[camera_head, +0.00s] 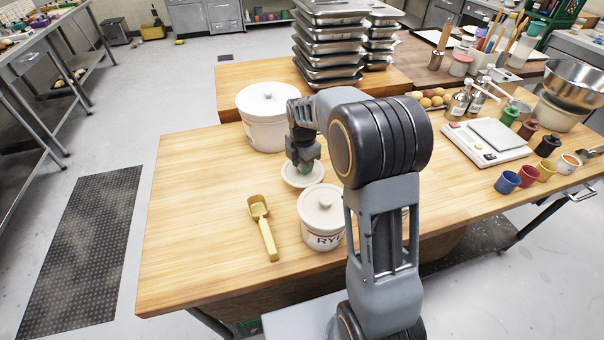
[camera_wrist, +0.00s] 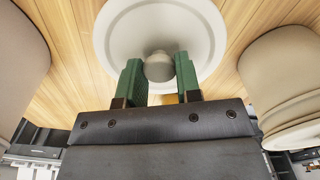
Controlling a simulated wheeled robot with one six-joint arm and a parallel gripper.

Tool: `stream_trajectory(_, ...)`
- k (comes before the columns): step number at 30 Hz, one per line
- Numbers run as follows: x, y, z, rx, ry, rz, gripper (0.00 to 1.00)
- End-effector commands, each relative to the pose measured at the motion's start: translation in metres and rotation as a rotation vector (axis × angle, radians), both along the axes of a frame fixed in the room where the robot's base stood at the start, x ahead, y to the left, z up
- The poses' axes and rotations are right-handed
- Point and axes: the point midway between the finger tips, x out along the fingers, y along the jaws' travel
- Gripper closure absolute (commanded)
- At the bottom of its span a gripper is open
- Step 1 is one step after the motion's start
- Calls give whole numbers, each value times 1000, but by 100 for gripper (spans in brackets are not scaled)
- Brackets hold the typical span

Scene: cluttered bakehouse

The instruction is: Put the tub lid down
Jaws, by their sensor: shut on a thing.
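The tub lid (camera_head: 290,178) is a pale round disc with a knob, over the wooden table between two tubs. My gripper (camera_head: 303,167) is above it, pointing down. In the wrist view the lid (camera_wrist: 120,40) lies beyond my green fingers (camera_wrist: 159,78), which are shut on its round knob (camera_wrist: 159,66). I cannot tell whether the lid touches the table. A large white tub (camera_head: 262,133) with a lid on stands behind it. A smaller tub marked RY (camera_head: 318,238), also lidded, stands in front, partly hidden by my arm.
A yellow scoop (camera_head: 265,232) lies left of the smaller tub. A white scale (camera_head: 486,141) and small coloured cups (camera_head: 507,182) are to the right. Stacked metal trays (camera_head: 330,47) stand behind. The left part of the wooden table (camera_head: 190,220) is clear.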

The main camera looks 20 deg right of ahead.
Motion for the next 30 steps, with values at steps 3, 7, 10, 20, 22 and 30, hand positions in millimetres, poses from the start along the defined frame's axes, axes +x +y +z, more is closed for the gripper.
stream_trajectory(3,-1,0,-10,0,4,0,91)
stream_trajectory(7,-1,0,-27,0,3,1,91)
stream_trajectory(10,-1,0,-36,0,2,1,91)
stream_trajectory(20,0,0,-40,0,1,0,91)
stream_trajectory(22,0,0,-41,0,1,0,91)
stream_trajectory(30,0,0,-43,0,1,0,52)
